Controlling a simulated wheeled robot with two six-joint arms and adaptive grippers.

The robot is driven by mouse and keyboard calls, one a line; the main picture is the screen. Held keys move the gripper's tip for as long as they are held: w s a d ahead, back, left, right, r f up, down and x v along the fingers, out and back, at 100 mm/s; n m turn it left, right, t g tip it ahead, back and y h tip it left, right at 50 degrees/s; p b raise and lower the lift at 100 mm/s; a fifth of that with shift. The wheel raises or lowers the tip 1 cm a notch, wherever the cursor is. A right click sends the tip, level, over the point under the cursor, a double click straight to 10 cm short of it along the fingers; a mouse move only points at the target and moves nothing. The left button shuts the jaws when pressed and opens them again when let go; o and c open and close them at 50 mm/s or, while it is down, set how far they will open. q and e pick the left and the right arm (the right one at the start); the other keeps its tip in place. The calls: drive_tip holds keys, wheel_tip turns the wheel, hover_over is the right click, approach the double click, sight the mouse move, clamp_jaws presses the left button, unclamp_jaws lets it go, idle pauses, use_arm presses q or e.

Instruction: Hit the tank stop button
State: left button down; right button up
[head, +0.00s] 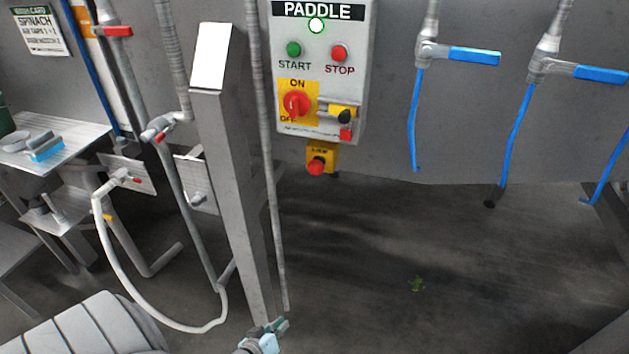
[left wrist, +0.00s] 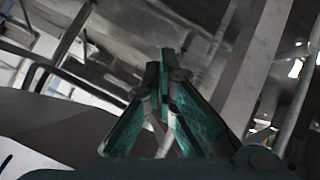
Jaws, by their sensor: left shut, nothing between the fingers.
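A grey control panel (head: 354,80) headed PADDLE hangs on the back wall in the head view. It has a lit white lamp (head: 316,25), a green START button (head: 293,49) and a red STOP button (head: 340,53). Under the panel, a yellow box (head: 322,152) bears a red mushroom button (head: 316,167); I cannot read its label for sure. My left gripper (head: 281,325) is low at the bottom edge, well below the panel and apart from the buttons. In the left wrist view its green fingers (left wrist: 160,62) meet, empty. My right gripper is not in view.
A red rotary switch (head: 296,104) on yellow sits on the panel, beside a yellow-and-black device (head: 344,113). A metal post (head: 228,170) and thin pipe stand left of the panel. Blue-handled valves (head: 474,56) are at right. A white hose (head: 130,280) loops at left.

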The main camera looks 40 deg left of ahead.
sight(315, 169)
use_arm(q)
drive_tip(key=w+a+r+n+t+b, duration=0.1)
drive_tip(key=w+r+n+t, duration=0.2)
drive_tip(key=r, duration=0.4)
drive_tip(key=w+r+n+t+h+b, duration=0.1)
drive_tip(key=w+r+t, duration=0.2)
drive_tip(key=w+r, duration=0.3)
drive_tip(key=w+a+r+n+t+b, duration=0.1)
drive_tip(key=w+r+n+t, duration=0.2)
drive_tip(key=r, duration=0.5)
wheel_tip(315, 169, up, 16)
drive_tip(key=s+d+n+t+h+b, duration=0.1)
drive_tip(key=n+t+h, duration=0.1)
drive_tip(key=n+t, duration=0.2)
drive_tip(key=shift+d+t, duration=0.15)
drive_tip(key=shift+t, duration=0.95)
drive_tip(key=w+a+b, duration=0.3)
drive_tip(key=w+b, duration=0.3)
drive_tip(key=w, duration=0.2)
